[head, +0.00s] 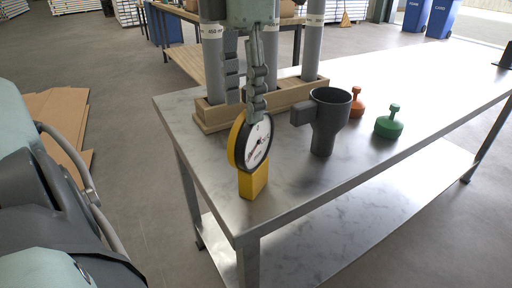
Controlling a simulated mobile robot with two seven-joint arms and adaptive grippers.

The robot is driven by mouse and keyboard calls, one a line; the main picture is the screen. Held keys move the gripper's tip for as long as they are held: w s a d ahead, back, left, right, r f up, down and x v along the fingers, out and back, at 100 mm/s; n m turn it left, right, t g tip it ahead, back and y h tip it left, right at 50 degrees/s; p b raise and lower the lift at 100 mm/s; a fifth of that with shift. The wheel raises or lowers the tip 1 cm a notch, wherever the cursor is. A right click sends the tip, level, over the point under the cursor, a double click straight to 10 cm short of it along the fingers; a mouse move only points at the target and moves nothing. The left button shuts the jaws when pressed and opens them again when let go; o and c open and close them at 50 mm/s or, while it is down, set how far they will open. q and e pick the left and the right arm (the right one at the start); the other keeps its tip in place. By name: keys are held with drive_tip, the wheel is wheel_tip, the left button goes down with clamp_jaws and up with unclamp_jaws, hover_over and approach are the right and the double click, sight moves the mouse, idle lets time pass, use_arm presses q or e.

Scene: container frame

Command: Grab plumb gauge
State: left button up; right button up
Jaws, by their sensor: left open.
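The plumb gauge (257,142) has a round white dial, a black rim and a yellow body. It stands upright on a yellow block (253,181) near the left front corner of the metal table. My left gripper (257,112) reaches down from above, its fingers at the top edge of the gauge. It is seen nearly edge-on and is open. It overlaps the gauge's top in the picture, and I cannot tell whether it touches. My right gripper is not in view.
Behind the gauge, a wooden rack (214,116) holds tall grey tubes (312,50). A dark grey cup-like holder (329,122) stands to the right, with an orange knobbed piece (357,103) and a green one (389,123) beyond. The table's right part (440,80) is mostly clear.

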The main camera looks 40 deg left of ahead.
sight(243, 136)
use_arm(q)
wheel_tip(243, 136, down, 8)
drive_tip(key=shift+s+a+r, duration=0.1)
drive_tip(key=shift+r, duration=0.25)
clamp_jaws()
